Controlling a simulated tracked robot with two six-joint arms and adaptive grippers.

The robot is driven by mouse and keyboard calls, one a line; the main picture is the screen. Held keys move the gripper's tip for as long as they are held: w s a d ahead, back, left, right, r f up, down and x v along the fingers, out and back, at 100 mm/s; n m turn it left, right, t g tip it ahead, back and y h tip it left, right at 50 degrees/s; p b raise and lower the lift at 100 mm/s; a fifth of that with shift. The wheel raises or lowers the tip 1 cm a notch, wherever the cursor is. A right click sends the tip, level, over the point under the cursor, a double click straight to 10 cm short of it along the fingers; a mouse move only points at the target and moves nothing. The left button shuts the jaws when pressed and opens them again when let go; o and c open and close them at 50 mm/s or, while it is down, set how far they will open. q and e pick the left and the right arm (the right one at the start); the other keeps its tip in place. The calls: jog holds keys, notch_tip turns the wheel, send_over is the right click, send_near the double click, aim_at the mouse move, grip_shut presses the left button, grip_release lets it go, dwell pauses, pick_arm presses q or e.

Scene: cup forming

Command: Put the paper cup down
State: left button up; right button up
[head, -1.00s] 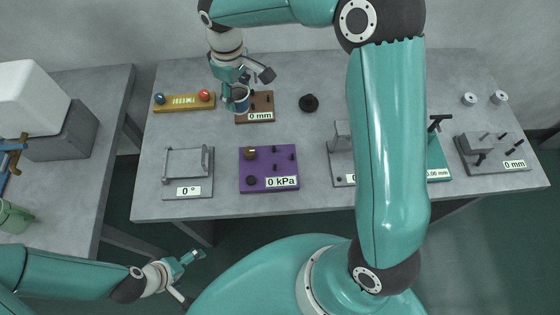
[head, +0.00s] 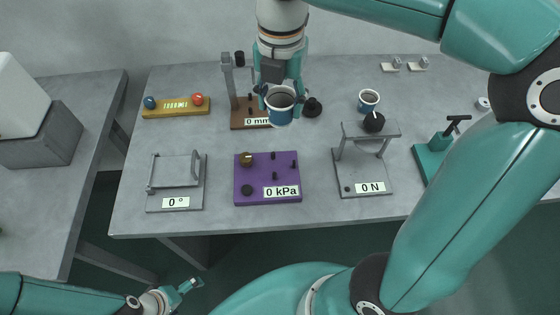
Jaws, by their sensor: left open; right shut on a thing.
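A blue paper cup (head: 280,115) with a dark inside is held upright in my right gripper (head: 282,95). The gripper is shut on it, with its fingers at the cup's sides. The cup shows in front of the right edge of the brown 0 mm device (head: 239,120) and seems to be above the table. A second blue and white cup (head: 368,101) stands on the table (head: 330,80) behind the 0 N stand. My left gripper (head: 190,284) is open and empty, low at the left, off the table's front edge.
A black round piece (head: 313,107) lies right of the held cup. The purple 0 kPa panel (head: 267,190), the grey 0 N stand (head: 362,180) and the grey 0° frame (head: 175,182) stand in front. A yellow button bar (head: 176,107) is at the left. The table's back middle is bare.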

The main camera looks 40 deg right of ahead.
aim_at(280, 123)
notch_tip(280, 123, down, 18)
jog(key=shift+f+b, duration=0.1)
jog(key=shift+b, duration=0.8)
jog(key=shift+f, duration=0.1)
jog(key=o, duration=0.8)
jog(key=shift+r, duration=0.3)
notch_tip(280, 123, up, 12)
jog(key=shift+f+p, duration=0.1)
jog(key=shift+p, duration=0.6)
